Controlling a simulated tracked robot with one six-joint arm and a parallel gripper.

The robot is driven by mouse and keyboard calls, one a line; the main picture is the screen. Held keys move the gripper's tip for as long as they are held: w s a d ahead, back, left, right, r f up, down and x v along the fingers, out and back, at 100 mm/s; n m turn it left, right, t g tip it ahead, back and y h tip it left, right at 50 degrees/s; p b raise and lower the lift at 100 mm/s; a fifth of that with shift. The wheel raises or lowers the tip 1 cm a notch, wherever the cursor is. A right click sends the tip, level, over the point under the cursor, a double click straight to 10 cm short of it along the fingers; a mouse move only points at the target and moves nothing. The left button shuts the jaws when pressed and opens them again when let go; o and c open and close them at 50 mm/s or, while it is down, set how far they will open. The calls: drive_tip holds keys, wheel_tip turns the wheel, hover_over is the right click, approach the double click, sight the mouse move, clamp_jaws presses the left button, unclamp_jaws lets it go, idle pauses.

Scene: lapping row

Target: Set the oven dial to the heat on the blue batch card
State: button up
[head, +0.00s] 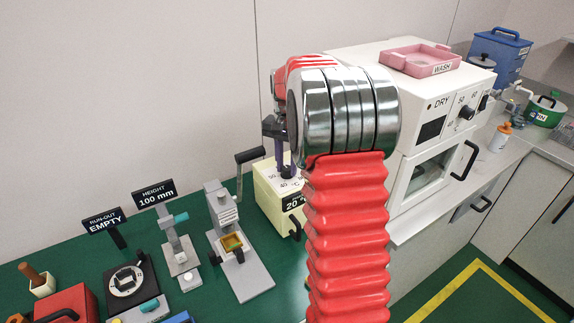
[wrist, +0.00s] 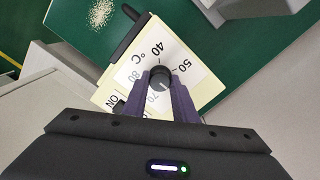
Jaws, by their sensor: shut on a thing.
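A small cream box (head: 268,198) with a dark display reading 20 stands on the green bench behind my arm. In the wrist view its top (wrist: 190,60) carries a dark round dial (wrist: 160,74) ringed by °C numbers; 40, 50, 70 and 80 show. My gripper (wrist: 161,86) is shut on this dial from above, its purple fingers on either side. The dial's pointer setting is not clear. A white oven marked DRY (head: 418,108) stands to the right with its own dial (head: 466,112), apart from my gripper. I cannot make out a blue batch card.
A pink WASH tray (head: 420,58) sits on the white oven. Left of the cream box stand a grey press-like stand (head: 240,262), a HEIGHT gauge (head: 178,250) and a RUN-OUT fixture (head: 130,282). Pale grains (wrist: 101,12) lie on the green bench.

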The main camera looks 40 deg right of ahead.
sight(287, 168)
drive_tip(key=o, duration=1)
drive_tip(key=shift+o, duration=0.2)
drive_tip(key=shift+r, duration=0.2)
wheel_tip(287, 168, up, 13)
drive_tip(key=shift+r, duration=0.2)
